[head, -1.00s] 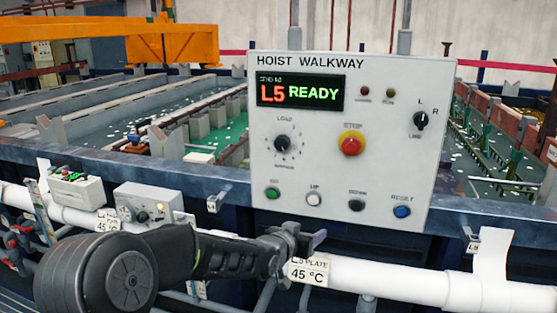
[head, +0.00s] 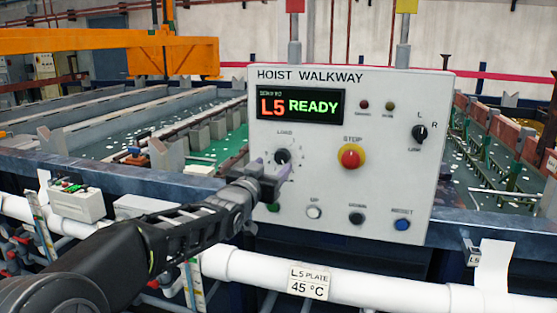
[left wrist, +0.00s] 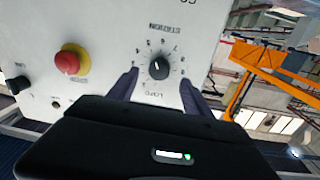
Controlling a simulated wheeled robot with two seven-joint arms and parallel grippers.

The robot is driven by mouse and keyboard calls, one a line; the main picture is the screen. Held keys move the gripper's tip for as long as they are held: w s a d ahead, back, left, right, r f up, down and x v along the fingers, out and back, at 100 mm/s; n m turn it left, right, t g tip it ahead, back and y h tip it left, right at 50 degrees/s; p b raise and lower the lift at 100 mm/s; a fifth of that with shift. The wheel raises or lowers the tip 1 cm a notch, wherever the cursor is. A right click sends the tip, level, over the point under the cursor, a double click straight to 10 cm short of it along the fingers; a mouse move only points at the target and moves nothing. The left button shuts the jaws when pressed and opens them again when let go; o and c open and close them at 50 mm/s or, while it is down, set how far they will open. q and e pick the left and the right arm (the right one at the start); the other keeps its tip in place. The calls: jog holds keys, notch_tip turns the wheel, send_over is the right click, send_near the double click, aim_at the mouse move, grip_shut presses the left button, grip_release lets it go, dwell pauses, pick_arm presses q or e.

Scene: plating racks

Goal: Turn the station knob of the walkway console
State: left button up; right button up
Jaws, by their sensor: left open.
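The walkway console (head: 385,180) is a pale upright panel headed HOIST WALKWAY. Its station knob (head: 283,156) is a small black dial with a white pointer and marks around it, at the panel's left. The display (head: 300,106) reads L5 READY. My left gripper (head: 270,174) is open and empty in front of the panel, just below the knob in the head view. In the left wrist view the knob (left wrist: 158,66) lies between and slightly beyond the two fingertips (left wrist: 158,82). I cannot tell any contact. My right gripper is not in view.
The red stop button (head: 350,156) is to the knob's right. A row of push buttons, including a blue one (head: 402,224), runs along the bottom; my gripper partly covers the green one (head: 273,208). A selector switch (head: 419,133) is at upper right. A white pipe (head: 380,289) runs below.

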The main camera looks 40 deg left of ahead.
aim_at(280, 160)
pick_arm(q)
jog(key=p+x, duration=0.1)
jog(key=x, duration=0.4)
jog(key=shift+w, duration=0.2)
grip_shut()
dwell(0.4)
